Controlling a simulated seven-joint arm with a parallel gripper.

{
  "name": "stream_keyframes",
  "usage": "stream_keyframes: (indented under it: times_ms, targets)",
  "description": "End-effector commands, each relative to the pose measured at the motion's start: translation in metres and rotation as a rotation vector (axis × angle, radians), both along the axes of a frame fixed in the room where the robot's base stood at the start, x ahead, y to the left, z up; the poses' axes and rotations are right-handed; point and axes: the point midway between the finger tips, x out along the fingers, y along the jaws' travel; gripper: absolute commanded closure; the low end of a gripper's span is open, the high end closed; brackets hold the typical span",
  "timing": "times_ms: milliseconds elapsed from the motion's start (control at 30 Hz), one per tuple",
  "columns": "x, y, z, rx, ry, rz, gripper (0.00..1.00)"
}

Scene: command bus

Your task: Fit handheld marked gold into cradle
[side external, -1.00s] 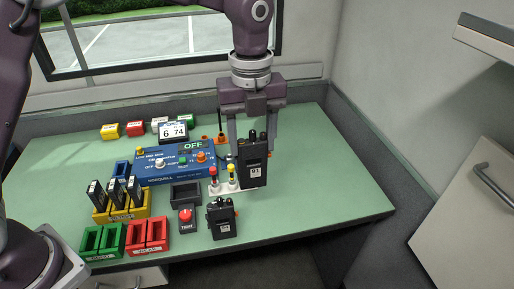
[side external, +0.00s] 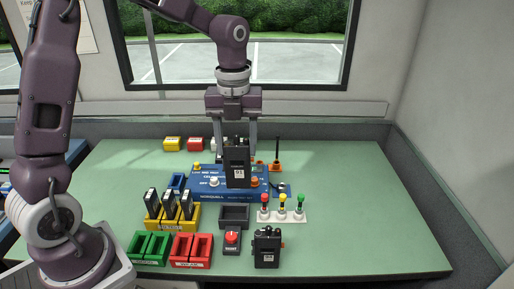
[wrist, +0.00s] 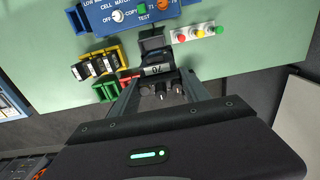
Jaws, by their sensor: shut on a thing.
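My gripper (side external: 235,136) is shut on a black handheld (side external: 237,168), held upright in the air with a small white label on its face. In the side view it overlaps the blue panel. The wrist view shows its knobbed top (wrist: 166,90) between my fingers. No gold mark can be made out on it. A dark, empty, open-topped holder (side external: 234,216), which looks like the cradle, stands on the table below and in front of it. A second black handheld (side external: 267,247) stands near the front edge.
A red-button box (side external: 232,241) stands in front of the holder. A strip of red, yellow and green lights (side external: 283,213) is to its right. Yellow (side external: 178,222), green (side external: 150,248) and red (side external: 190,250) racks stand left. The right side of the table is clear.

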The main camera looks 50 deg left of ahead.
Motion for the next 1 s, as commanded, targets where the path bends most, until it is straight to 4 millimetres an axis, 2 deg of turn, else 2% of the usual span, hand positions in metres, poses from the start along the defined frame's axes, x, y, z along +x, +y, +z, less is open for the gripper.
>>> stream_keyframes:
  times_ms: [200, 633, 1000]
  targets:
    - [-0.01, 0.018, 0.0, 0.004, -0.002, 0.0, 1.0]
    - [-0.01, 0.017, -0.052, 0.003, 0.003, -0.003, 1.0]
    - [-0.01, 0.017, -0.088, 0.003, 0.001, -0.003, 1.0]
